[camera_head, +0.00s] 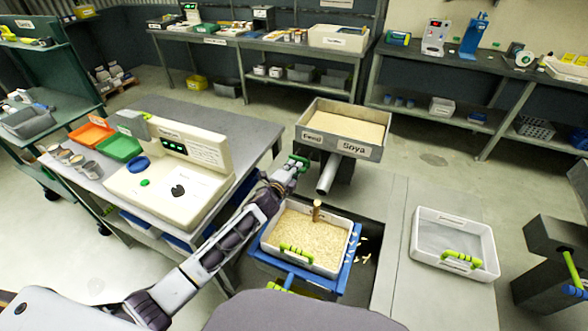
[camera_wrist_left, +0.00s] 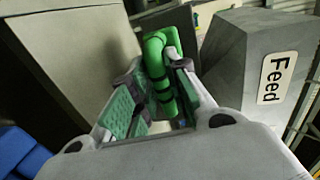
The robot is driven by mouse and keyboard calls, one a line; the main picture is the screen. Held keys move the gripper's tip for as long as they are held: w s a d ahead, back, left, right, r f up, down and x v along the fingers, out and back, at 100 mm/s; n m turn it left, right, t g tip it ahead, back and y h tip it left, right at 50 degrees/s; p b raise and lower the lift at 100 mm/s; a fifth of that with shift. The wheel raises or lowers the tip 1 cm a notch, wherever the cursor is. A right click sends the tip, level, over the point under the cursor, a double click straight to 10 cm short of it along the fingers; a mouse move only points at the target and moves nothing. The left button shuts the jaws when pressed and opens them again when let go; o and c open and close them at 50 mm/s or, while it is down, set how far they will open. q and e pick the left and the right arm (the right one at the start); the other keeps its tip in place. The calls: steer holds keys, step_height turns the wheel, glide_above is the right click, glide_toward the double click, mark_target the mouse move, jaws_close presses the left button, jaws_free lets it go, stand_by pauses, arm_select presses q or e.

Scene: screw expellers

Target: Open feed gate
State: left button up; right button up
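The grey hopper (camera_head: 342,129), labelled Feed and Soya and full of tan material, stands right of centre in the head view. Its grey side with the Feed label (camera_wrist_left: 260,70) shows in the left wrist view. A green handle (camera_head: 300,161) is at the hopper's left side, above a grey spout tube (camera_head: 328,174). My left gripper (camera_head: 289,172) is at this handle. In the left wrist view its fingers (camera_wrist_left: 158,88) lie on either side of the green handle (camera_wrist_left: 157,55); whether they press on it I cannot tell. My right gripper is not in view.
A white bin (camera_head: 318,222) of pale pieces stands in a blue tray (camera_head: 347,261) below the spout, with scattered pieces beside it. An empty white bin (camera_head: 452,236) is to the right. A cream panel unit (camera_head: 181,150) and coloured trays occupy the left table.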

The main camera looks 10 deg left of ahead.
arm_select(q)
steer(key=shift+o, duration=1.2)
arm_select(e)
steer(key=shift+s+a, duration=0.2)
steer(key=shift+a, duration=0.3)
arm_select(q)
steer(key=shift+s, duration=0.15)
steer(key=v, duration=1.1)
steer(key=shift+s+r, duration=0.2)
steer(key=shift+s, duration=0.1)
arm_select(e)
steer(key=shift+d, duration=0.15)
arm_select(q)
steer(key=shift+a, duration=0.15)
